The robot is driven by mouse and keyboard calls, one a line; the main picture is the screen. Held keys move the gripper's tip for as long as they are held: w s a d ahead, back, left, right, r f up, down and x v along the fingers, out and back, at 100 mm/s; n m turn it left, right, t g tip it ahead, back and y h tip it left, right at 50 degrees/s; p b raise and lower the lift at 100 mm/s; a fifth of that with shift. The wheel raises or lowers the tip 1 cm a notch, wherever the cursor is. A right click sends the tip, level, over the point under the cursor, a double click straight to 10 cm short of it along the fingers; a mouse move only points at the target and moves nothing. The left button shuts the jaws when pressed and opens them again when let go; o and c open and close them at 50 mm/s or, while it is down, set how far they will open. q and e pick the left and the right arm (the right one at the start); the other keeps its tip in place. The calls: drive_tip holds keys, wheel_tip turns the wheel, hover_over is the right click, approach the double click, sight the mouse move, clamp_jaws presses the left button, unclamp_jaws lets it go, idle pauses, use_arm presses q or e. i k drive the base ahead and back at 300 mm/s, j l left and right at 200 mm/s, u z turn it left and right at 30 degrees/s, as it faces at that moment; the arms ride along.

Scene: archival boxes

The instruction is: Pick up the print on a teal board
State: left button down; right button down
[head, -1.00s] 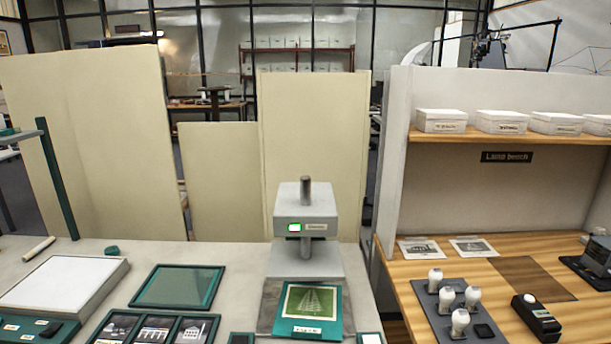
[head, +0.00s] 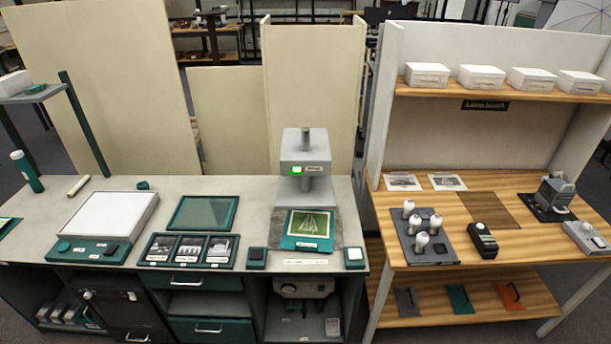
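The print on a teal board (head: 309,224) lies on the grey base plate (head: 334,241) of a stand with a grey head (head: 305,152) and a lit green display. The print is a green picture with pale lines, and a small white label sits on the board's front edge. The board lies slightly turned on the plate, below the stand's head. Neither of my grippers shows in the head view.
On the same grey bench are a white light panel (head: 105,216), a teal-framed tray (head: 203,213) and a holder with several dark prints (head: 190,250). Small square pads (head: 257,258) flank the stand.

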sight(309, 230)
drive_tip(key=i+l+u, duration=1.05)
drive_tip(key=l, duration=0.2)
